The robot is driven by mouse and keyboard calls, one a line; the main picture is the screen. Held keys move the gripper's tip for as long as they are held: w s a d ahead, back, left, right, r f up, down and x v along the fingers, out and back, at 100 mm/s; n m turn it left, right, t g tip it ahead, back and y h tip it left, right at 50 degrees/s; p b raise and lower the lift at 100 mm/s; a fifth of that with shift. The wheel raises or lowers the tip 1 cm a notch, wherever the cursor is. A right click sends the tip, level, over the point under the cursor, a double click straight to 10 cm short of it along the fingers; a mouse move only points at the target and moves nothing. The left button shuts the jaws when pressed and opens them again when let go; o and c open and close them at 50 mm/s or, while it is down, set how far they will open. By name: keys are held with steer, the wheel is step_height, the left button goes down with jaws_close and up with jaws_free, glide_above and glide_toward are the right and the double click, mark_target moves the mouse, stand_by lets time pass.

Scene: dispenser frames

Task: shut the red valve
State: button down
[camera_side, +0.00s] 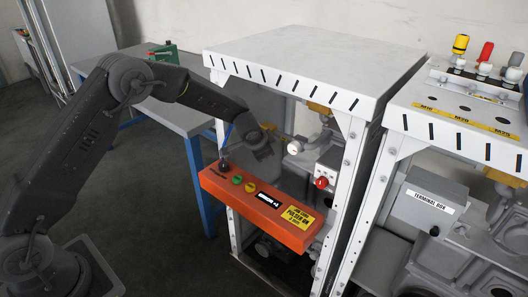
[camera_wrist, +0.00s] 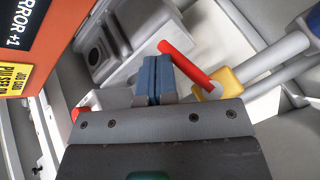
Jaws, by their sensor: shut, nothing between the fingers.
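The red valve shows in the wrist view as a red lever (camera_wrist: 186,63) on a yellow valve body (camera_wrist: 221,82) joined to grey pipe. The lever slants from the yellow body up and left. My gripper (camera_wrist: 155,62) has its blue fingers pressed together, with nothing between them. The fingertips are just left of the lever, close to its free end; I cannot tell whether they touch it. In the side view my gripper (camera_side: 264,152) is inside the white frame, above the orange panel. Its fingers and the lever cannot be made out there.
The orange panel (camera_side: 258,213) with buttons crosses the front of the white-topped frame (camera_side: 310,62). A red knob (camera_side: 321,183) sits on a white box to the right of my gripper. Pipes (camera_wrist: 265,65) lie close around the lever. A second frame (camera_side: 455,115) stands at right.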

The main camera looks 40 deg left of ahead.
steer(key=shift+a+f, duration=0.35)
steer(key=shift+a, duration=0.1)
steer(key=shift+r, duration=0.1)
